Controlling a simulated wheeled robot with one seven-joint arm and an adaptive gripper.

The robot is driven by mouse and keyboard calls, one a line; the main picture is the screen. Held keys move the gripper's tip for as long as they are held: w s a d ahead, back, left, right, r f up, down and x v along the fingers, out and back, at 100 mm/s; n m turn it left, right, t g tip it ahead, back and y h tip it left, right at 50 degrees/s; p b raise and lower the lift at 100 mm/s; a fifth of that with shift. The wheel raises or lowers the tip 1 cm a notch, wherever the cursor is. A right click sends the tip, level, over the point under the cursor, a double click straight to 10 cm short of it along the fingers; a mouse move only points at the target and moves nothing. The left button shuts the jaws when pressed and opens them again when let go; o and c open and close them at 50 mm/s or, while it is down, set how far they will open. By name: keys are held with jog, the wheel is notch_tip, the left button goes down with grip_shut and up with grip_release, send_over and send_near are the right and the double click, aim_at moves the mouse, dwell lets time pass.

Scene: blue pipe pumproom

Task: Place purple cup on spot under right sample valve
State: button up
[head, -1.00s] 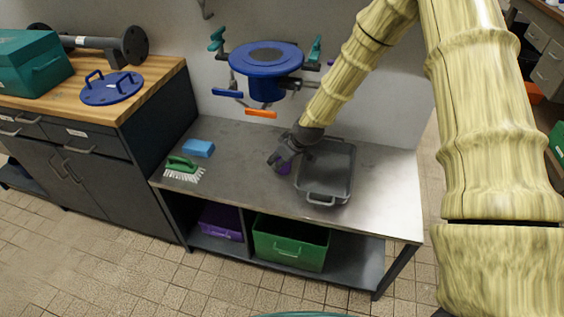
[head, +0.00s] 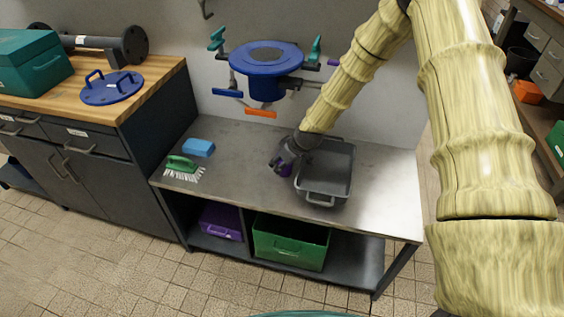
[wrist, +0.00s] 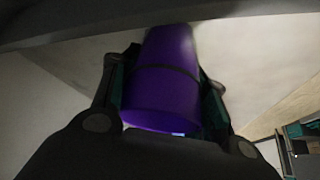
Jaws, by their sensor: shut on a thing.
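The purple cup (wrist: 165,85) fills the space between the fingers of my gripper (wrist: 165,95) in the wrist view. My gripper is shut on it. In the head view my gripper (head: 281,164) is low over the metal bench, at the left side of a grey tray; only a little of the cup (head: 286,170) shows there. I cannot tell whether the cup touches the bench. The blue valve assembly (head: 266,88) is on the wall behind, with teal handles (head: 315,48) at its sides and blue and orange levers below. The spot under the right sample valve is not clearly visible.
The grey tray (head: 340,186) stands on the metal bench (head: 245,165) right beside my gripper. A blue sponge (head: 199,148) and a green brush (head: 183,167) lie at the left. The bench's right end is clear. Purple and green crates (head: 290,246) sit on the shelf below.

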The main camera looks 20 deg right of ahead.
jog(key=o, duration=0.9)
